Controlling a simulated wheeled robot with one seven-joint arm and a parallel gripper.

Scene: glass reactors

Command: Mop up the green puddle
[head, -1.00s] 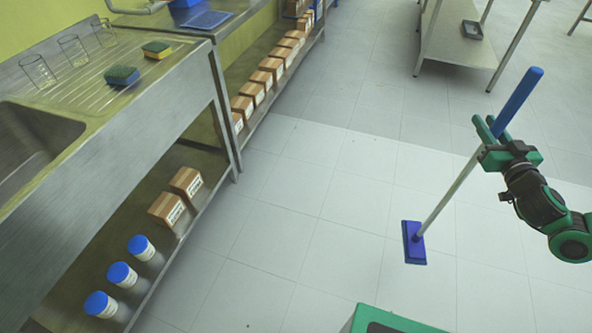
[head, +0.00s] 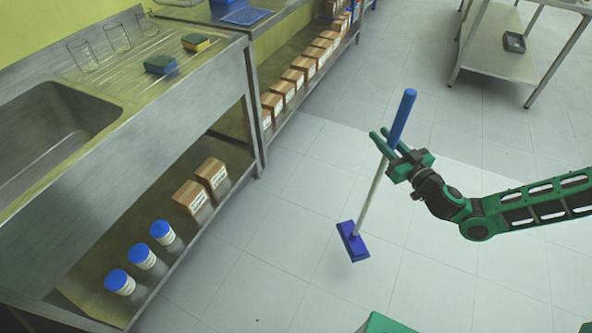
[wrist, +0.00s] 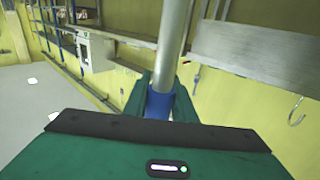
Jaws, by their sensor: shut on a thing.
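A mop (head: 372,198) with a blue grip, a pale pole and a flat blue head (head: 353,242) is in my gripper. In the wrist view the pole (wrist: 172,48) rises from a blue part (wrist: 159,104) between the green fingers. No green puddle shows on the visible floor.
A steel sink bench (head: 205,95) stands at left, with two sponges (head: 160,64) and glass beakers on top. Its lower shelf holds cartons (head: 212,172) and blue-lidded jars (head: 141,255). A steel table (head: 497,45) is at the back right. Pale tiled floor between is clear.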

